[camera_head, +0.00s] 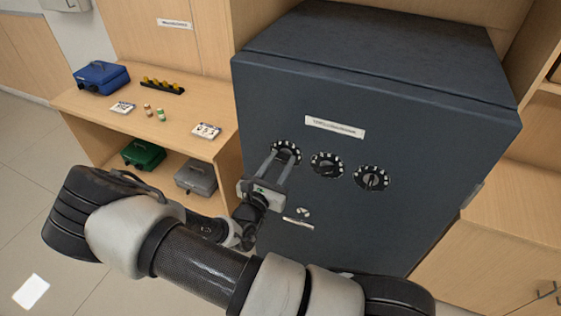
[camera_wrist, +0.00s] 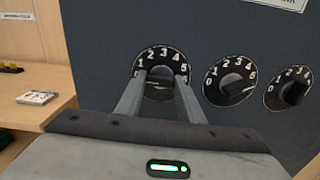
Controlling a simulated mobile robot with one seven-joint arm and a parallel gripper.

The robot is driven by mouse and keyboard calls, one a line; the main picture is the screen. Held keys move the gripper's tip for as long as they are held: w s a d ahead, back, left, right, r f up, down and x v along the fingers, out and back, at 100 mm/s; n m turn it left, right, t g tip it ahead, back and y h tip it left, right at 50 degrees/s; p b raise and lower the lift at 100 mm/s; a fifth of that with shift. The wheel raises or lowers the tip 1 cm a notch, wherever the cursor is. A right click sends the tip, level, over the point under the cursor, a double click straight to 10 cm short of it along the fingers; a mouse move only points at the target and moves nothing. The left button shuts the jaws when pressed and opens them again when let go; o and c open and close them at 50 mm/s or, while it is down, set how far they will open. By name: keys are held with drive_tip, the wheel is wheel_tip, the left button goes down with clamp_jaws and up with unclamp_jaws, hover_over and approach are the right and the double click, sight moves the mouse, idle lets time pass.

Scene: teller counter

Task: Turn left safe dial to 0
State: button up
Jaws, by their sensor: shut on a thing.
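A dark grey safe (camera_head: 400,120) carries three dials in a row. The middle dial (camera_head: 327,165) and right dial (camera_head: 371,178) are untouched. They also show in the wrist view, the middle one (camera_wrist: 231,80) beside my fingers.
A silver handle (camera_head: 298,221) sits below the dials and a label (camera_head: 335,127) above them. To the left, a wooden counter (camera_head: 185,100) holds a blue cash box (camera_head: 101,77) and small items. A green box (camera_head: 143,154) and a grey box (camera_head: 196,178) stand on the lower shelf.

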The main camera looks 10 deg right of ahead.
drive_tip(key=shift+n, duration=0.3)
idle(0.4)
drive_tip(key=o, duration=1.1)
drive_tip(key=shift+c, duration=0.2)
drive_tip(key=b+v, duration=0.1)
drive_tip(key=v, duration=1.6)
drive_tip(key=shift+s, duration=0.15)
drive_tip(key=shift+a, duration=0.1)
